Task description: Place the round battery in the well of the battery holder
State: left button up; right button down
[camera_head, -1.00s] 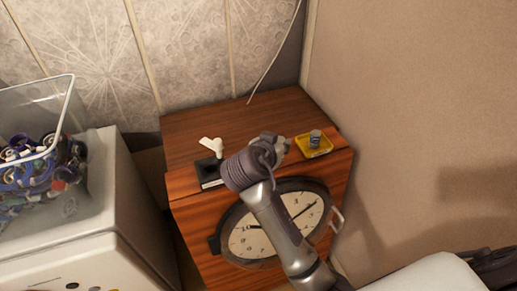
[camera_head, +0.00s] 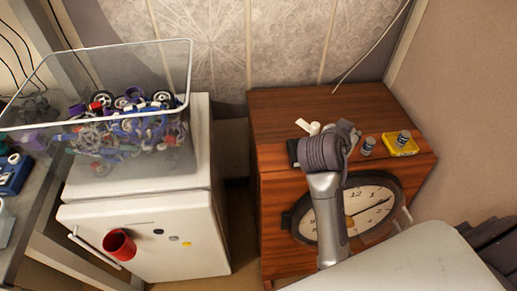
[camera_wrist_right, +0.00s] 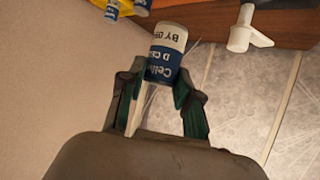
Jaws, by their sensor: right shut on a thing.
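A blue-and-white round battery (camera_wrist_right: 167,52), with printing that reads in part "Cell" and "D", is held between the fingertips of my right gripper (camera_wrist_right: 160,85). In the head view the battery (camera_head: 368,146) shows at the right side of that gripper (camera_head: 355,140), over the cabinet's front part. A small black block (camera_head: 292,152), which may be the battery holder, sits on the cabinet top to the left, partly hidden by my arm; its well cannot be made out. My left gripper is not in view.
A yellow tray (camera_head: 413,149) with another small cylinder (camera_head: 402,138) stands to the right on the wooden cabinet (camera_head: 290,105). A white fitting (camera_head: 308,127) is behind the black block. A clear bin of parts (camera_head: 60,165) stands on a white cabinet at left. The cabinet's back is clear.

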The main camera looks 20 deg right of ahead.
jog(key=w+a+f, duration=0.1)
jog(key=w, duration=0.1)
jog(key=w+a+f+p, duration=0.1)
jog(key=w+f, duration=0.1)
jog(key=w+a+f, duration=0.1)
jog(key=w+f, duration=0.1)
jog(key=shift+a, duration=0.35)
jog(key=w+a+f, duration=0.2)
jog(key=shift+w+a+p, duration=0.25)
jog(key=shift+a+p, duration=0.05)
jog(key=shift+p, duration=0.1)
jog(key=shift+f, duration=0.25)
notch_tip(320, 180, down, 3)
jog(key=shift+f+p, duration=0.15)
jog(key=shift+p, duration=0.35)
jog(key=shift+f, duration=0.4)
jog(key=c, duration=0.8)
grip_release()
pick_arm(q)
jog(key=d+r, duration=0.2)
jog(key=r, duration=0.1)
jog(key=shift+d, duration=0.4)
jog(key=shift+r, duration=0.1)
pick_arm(e)
jog(key=shift+r, duration=0.2)
